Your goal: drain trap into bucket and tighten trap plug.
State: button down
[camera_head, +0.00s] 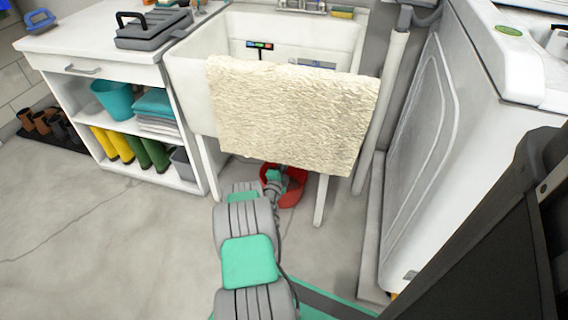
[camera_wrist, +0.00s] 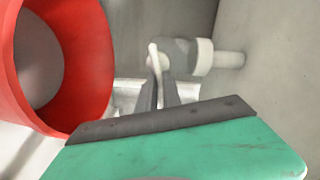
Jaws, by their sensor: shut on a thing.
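In the wrist view, my gripper (camera_wrist: 160,78) is shut on a thin pale tab, which looks like the wing of the trap plug (camera_wrist: 153,58). The white and grey trap (camera_wrist: 204,58) is just behind and right of the fingertips, with its pipe running right. The red bucket (camera_wrist: 92,62) is at the left, its open mouth beside the fingers and not touching them. In the head view, the bucket (camera_head: 296,190) stands on the floor under the sink (camera_head: 190,85), partly hidden by my arm. The cloth over the sink front hides the trap there. I cannot tell whether water flows.
A cream towel (camera_head: 290,115) hangs over the sink front. Sink legs (camera_head: 321,200) stand close on either side of my arm. A white shelf unit (camera_head: 100,60) with boots is at the left, a white washing machine (camera_head: 425,140) at the right. The floor at front left is clear.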

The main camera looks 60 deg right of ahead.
jog(key=shift+f+m+b, duration=0.25)
jog(key=shift+m+b, duration=0.2)
jog(key=shift+m, duration=1.05)
jog(key=c, duration=1.5)
grip_release()
jog(key=shift+a, duration=0.1)
jog(key=a+p, duration=0.1)
jog(key=a, duration=0.1)
jog(key=a+p, duration=0.1)
jog(key=a, duration=0.2)
jog(key=s+a+p, duration=0.1)
jog(key=a, duration=0.1)
jog(key=shift+s+a, duration=0.1)
jog(key=shift+a, duration=0.15)
